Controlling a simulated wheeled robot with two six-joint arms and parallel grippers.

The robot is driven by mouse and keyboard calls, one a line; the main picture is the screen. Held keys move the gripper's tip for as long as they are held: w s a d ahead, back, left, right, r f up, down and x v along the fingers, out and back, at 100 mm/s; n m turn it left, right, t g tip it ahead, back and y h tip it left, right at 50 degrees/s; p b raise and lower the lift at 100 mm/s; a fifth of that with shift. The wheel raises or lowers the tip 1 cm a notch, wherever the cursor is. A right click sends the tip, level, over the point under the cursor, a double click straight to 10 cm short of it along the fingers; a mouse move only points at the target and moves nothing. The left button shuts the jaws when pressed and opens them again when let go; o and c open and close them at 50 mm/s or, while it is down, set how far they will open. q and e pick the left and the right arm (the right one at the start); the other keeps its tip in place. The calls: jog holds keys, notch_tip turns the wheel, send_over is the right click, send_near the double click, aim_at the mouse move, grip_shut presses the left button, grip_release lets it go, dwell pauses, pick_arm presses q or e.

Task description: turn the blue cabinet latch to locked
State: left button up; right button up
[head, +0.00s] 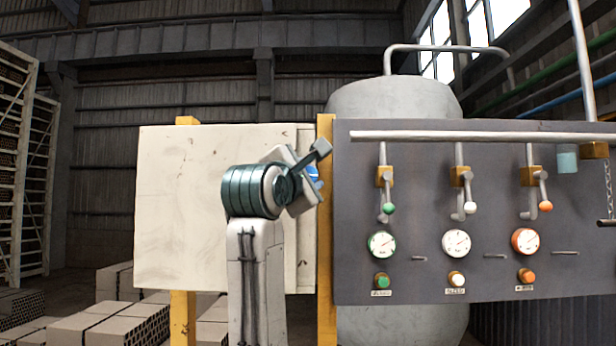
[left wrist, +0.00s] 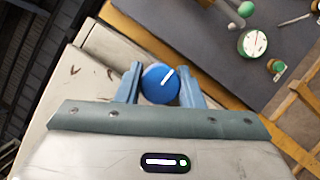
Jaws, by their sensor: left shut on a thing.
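The blue latch (left wrist: 158,84) is a round knob with a white mark line, on the edge strip of the cream cabinet (head: 215,215). In the left wrist view it sits between the two fingers of my left gripper (left wrist: 160,88), which is shut on it. In the head view only a small blue part of the latch (head: 313,173) shows beside my left gripper (head: 308,172); the rest is hidden behind the gripper and wrist. The white line points to the upper right in the left wrist view. My right gripper is in neither view.
A yellow post (head: 326,270) stands just right of the latch. Beyond it is a grey panel (head: 400,290) with levers, gauges and coloured buttons. A grey tank (head: 395,97) stands behind. Brick stacks (head: 110,325) lie at the lower left.

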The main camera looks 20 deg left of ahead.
pick_arm(q)
jog(key=m+g, duration=0.1)
jog(key=m, duration=0.1)
jog(key=m+b, duration=0.1)
jog(key=m, duration=0.2)
jog(key=shift+g+h, duration=0.3)
jog(key=shift+g, duration=0.1)
jog(key=m+g+b, duration=0.1)
jog(key=m, duration=0.3)
jog(key=shift+g+b, duration=0.3)
jog(key=m+g+y+b, duration=0.1)
jog(key=m, duration=0.2)
jog(key=shift+m+g, duration=0.3)
jog(key=shift+m+g+y+b, duration=0.4)
jog(key=shift+m+y+b, duration=0.45)
jog(key=shift+m, duration=0.45)
jog(key=o, duration=0.6)
jog(key=shift+o, duration=0.5)
jog(key=shift+d, duration=0.15)
jog(key=shift+w, duration=0.1)
